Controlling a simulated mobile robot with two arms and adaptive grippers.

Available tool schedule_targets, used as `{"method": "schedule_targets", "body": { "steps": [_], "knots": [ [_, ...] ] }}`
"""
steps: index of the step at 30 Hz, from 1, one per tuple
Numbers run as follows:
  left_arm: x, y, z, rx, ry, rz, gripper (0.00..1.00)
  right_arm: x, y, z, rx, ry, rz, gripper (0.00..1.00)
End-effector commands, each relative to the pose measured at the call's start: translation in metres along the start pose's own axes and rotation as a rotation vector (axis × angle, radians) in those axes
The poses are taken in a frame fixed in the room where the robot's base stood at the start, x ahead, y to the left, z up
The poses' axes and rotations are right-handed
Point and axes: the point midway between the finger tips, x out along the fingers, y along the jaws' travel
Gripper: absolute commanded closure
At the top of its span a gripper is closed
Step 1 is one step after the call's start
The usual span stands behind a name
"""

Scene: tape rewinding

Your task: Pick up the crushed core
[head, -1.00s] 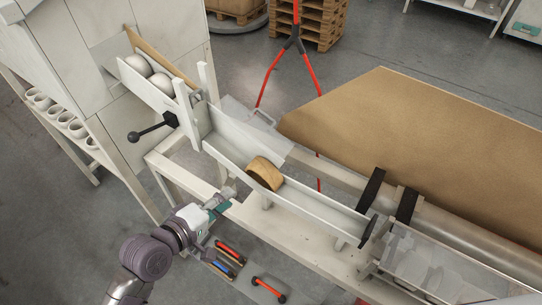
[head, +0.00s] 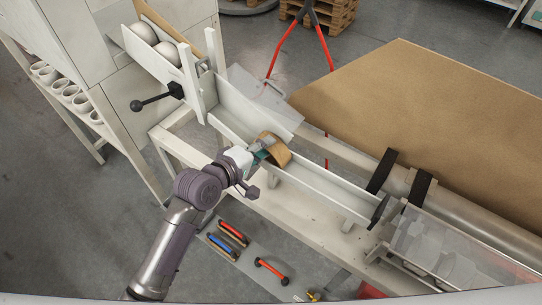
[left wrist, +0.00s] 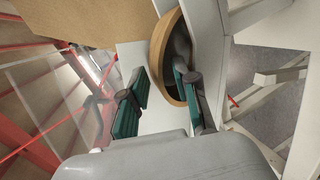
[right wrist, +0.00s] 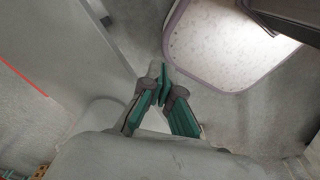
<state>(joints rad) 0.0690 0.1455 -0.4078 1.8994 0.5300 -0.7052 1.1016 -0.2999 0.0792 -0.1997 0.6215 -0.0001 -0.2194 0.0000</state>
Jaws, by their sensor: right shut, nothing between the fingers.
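The core is a short brown tube (head: 279,151) in the white trough (head: 322,186). In the left wrist view its ring-shaped end (left wrist: 159,42) faces the camera and looks oval. My left gripper (head: 262,147) is at the core's near side. In the left wrist view its fingers (left wrist: 165,88) are apart, one beside the core's left wall and the other in front of its hollow. I cannot tell whether either finger touches it. My right gripper (right wrist: 163,88) is shut and empty, away from the core; it is not in the head view.
Pale balls (head: 144,33) sit in the upper chute, with a black-knobbed lever (head: 153,100) beside it. A large brown sheet (head: 420,95) and roller (head: 465,223) lie right of the trough. A grey board (head: 245,265) with red- and blue-handled tools is below.

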Motion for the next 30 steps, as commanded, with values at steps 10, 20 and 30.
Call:
{"method": "schedule_targets", "body": {
  "steps": [10, 20, 30],
  "knots": [
    [0.0131, 0.0006, 0.0005, 0.0, -0.001, -0.001, 0.7, 0.0094, 0.001, 0.001, 0.0, 0.0, 0.001, 1.0],
    [0.013, -0.0003, 0.0005, -0.001, -0.001, -0.002, 1.0, 0.0095, 0.001, 0.0016, 0.0, -0.002, 0.001, 1.0],
    [0.013, -0.0035, 0.0011, -0.002, -0.003, -0.01, 1.0, 0.0097, 0.0009, 0.002, -0.001, -0.003, 0.001, 1.0]
  ]
}}
